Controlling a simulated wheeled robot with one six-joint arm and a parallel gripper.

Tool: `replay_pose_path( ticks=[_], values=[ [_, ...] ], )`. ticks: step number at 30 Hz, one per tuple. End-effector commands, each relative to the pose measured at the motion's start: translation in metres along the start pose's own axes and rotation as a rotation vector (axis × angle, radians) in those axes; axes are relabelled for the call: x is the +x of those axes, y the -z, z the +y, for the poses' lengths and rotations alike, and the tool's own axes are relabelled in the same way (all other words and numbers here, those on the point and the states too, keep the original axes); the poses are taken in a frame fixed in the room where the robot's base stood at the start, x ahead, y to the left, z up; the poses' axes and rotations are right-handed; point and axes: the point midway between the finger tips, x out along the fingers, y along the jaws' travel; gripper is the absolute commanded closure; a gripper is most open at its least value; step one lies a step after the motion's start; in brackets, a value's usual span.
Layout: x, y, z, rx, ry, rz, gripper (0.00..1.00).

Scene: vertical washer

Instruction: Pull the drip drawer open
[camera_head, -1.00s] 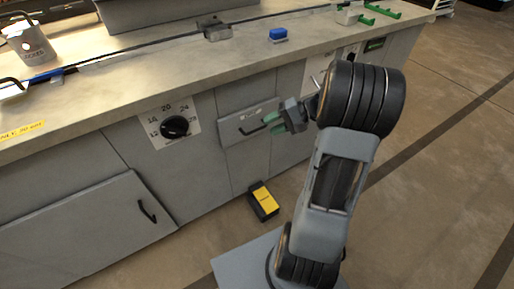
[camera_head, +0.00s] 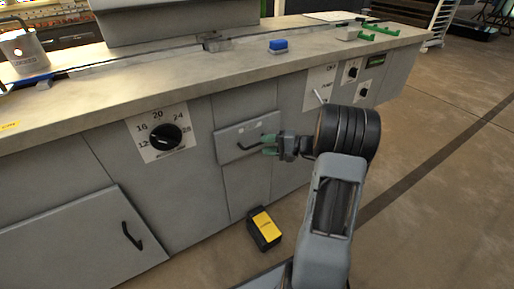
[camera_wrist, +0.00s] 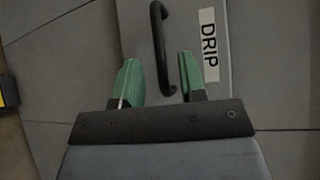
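The drip drawer (camera_head: 228,148) is a grey front panel in the cabinet below the counter, and it looks flush with the panels around it. In the wrist view its "DRIP" label (camera_wrist: 209,46) lies beside a dark bar handle (camera_wrist: 157,30). The handle also shows in the head view (camera_head: 249,144). My gripper (camera_head: 268,145) is at the right end of the handle in the head view. In the wrist view my gripper (camera_wrist: 158,75) is open, its green fingers apart, with the handle's near end between them. Whether the fingers touch the handle I cannot tell.
A dial (camera_head: 165,138) is left of the drawer, and a cabinet door (camera_head: 85,245) with a dark handle is at lower left. A yellow and black box (camera_head: 264,226) stands on the floor below the drawer. Open floor (camera_head: 440,180) lies to the right.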

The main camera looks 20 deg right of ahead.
Motion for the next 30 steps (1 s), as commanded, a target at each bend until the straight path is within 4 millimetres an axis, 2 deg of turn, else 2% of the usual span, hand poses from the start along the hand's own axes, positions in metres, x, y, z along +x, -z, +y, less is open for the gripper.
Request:
replay_pose_path(
  ticks=[3,9,22,30],
  values=[
    [0.018,-0.001,0.002,0.000,-0.001,-0.002,0.62],
    [0.035,0.000,0.001,0.000,-0.001,-0.001,0.62],
    [0.041,0.000,0.000,0.001,-0.001,0.001,0.62],
    [0.041,0.000,0.000,0.001,-0.001,0.000,0.88]
  ],
)
